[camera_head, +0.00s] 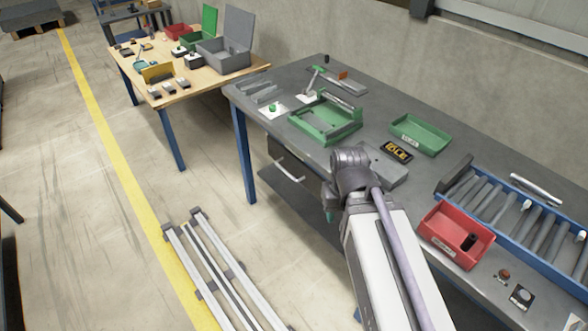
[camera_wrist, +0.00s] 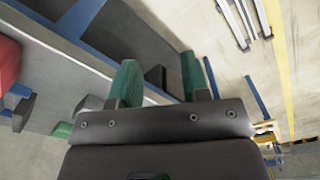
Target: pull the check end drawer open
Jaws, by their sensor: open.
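My gripper (camera_wrist: 160,78) shows in the wrist view as two green fingers standing apart, with nothing clearly gripped between them. A small dark block (camera_wrist: 155,76) shows in the gap between the fingers. I cannot tell whether it is a drawer handle or whether it touches them. In the head view my gripper (camera_head: 330,214) is low in front of the bench's front edge, mostly hidden by my arm. A pale curved bar (camera_head: 291,167) shows under the bench front, to the left of my gripper. I cannot make out a drawer front for certain.
The grey workbench (camera_head: 290,72) carries a green fixture (camera_head: 326,118), a green bin (camera_head: 421,135), a red bin (camera_head: 457,235) and a blue rack (camera_head: 566,212). A wooden table (camera_head: 190,88) stands behind. Metal rails (camera_head: 215,270) lie on the floor, left of my arm.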

